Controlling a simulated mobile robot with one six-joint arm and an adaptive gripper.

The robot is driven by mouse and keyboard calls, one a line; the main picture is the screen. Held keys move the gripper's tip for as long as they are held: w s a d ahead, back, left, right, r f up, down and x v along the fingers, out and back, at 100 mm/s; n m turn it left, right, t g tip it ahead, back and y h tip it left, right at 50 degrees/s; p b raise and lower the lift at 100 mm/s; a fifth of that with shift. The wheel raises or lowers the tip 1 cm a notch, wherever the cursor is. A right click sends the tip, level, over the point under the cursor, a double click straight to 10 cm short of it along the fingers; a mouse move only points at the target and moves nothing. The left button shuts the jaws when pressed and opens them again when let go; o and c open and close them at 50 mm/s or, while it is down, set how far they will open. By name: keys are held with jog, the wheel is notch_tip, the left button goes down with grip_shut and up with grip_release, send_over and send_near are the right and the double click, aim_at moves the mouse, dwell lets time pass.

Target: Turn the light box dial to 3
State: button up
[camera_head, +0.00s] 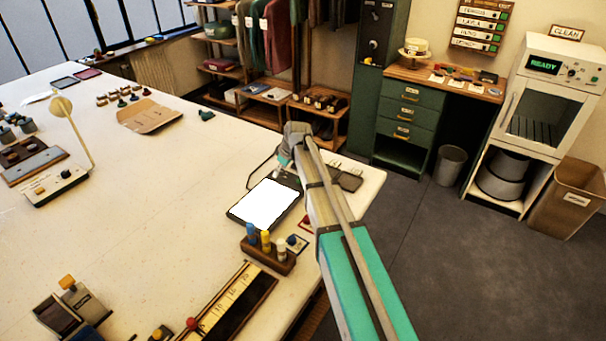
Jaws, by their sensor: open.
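The light box (264,203) lies flat near the right end of the white table, with a bright white panel and a dark frame. I cannot make out its dial; my arm covers the area along the box's right side. My gripper (283,163) is at the far end of my arm, over the far edge of the light box. It is small and partly hidden by the arm's wrist. It is open, and I see nothing held in it. I cannot tell whether it touches the box.
A wooden rack (267,257) with colored bottles stands in front of the light box. A dark pad (350,180) lies right of my arm, near the table edge. A long ruler tray (230,305) is in front. The table's middle (150,200) is clear.

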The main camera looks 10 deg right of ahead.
jog(key=n+g, duration=0.1)
jog(key=n, duration=0.3)
jog(key=shift+w+y, duration=0.15)
jog(key=shift+y, duration=0.25)
jog(key=n+g, duration=0.2)
jog(key=n, duration=0.2)
jog(key=shift+w+n, duration=0.1)
jog(key=shift+n, duration=0.3)
jog(key=r+p, duration=0.1)
jog(key=d+r+p, duration=0.1)
jog(key=shift+r+y+p, duration=0.3)
jog(key=shift+r, duration=0.05)
jog(key=p+v, duration=1)
jog(key=v, duration=0.1)
jog(key=s+f+m+h+b, duration=0.1)
jog(key=s+m, duration=0.3)
jog(key=s, duration=0.3)
jog(key=s+f+m+h+b, duration=0.1)
jog(key=s+m, duration=0.3)
jog(key=s, duration=0.4)
jog(key=shift+s+a+f+m, duration=0.15)
jog(key=shift+a+f+m, duration=0.2)
jog(key=shift+f, duration=0.45)
jog(key=s+f+m+h+b, duration=0.2)
jog(key=s+m, duration=0.7)
jog(key=s, duration=0.7)
jog(key=shift+d+f+h+b, duration=0.3)
jog(key=shift+d+f+b, duration=0.15)
jog(key=shift+f+b, duration=0.1)
